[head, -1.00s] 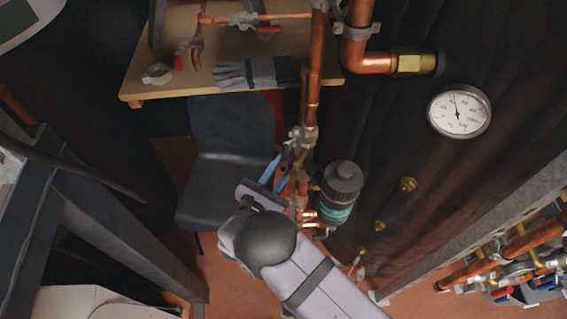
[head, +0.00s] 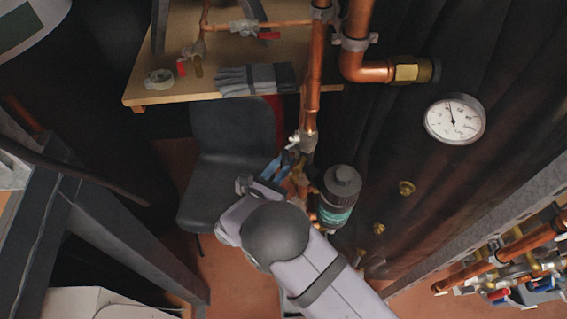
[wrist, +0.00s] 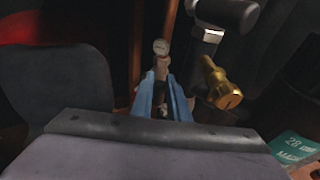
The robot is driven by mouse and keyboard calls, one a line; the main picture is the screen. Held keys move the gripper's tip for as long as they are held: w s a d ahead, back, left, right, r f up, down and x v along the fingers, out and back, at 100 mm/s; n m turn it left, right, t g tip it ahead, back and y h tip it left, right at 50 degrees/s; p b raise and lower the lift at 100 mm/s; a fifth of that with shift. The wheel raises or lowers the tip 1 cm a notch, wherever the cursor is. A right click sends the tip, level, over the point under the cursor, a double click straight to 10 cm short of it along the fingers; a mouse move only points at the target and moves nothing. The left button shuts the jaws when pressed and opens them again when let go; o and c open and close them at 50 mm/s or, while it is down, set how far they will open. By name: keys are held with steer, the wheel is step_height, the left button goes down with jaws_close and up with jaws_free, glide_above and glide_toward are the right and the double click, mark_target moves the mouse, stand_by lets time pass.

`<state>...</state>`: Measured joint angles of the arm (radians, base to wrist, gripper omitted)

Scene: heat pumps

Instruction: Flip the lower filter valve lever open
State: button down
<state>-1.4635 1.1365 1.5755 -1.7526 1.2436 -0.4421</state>
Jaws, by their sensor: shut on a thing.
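My gripper (head: 281,164) has blue fingers and is at the pipework left of the black filter canister (head: 340,190). In the wrist view, the blue fingers (wrist: 163,100) close around a dark, narrow part below a grey round end (wrist: 160,47). This part seems to be the valve lever, though the fingers hide most of it. In the head view, a metal valve (head: 304,140) sits on the vertical copper pipe (head: 313,90) just above the fingers. My wrist and arm cover the pipework lower down, so the lever's exact angle cannot be told.
A brass fitting (wrist: 222,85) stands close to the right of the fingers. A pressure gauge (head: 455,119) and brass plugs are on the dark tank at right. A black chair (head: 225,145) stands behind, below a wooden table (head: 155,90) with gloves (head: 255,79).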

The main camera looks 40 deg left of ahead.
steer(key=c, duration=2)
jaws_free()
steer(key=b+v, duration=0.2)
steer(key=v, duration=0.5)
steer(key=shift+s+r, duration=0.1)
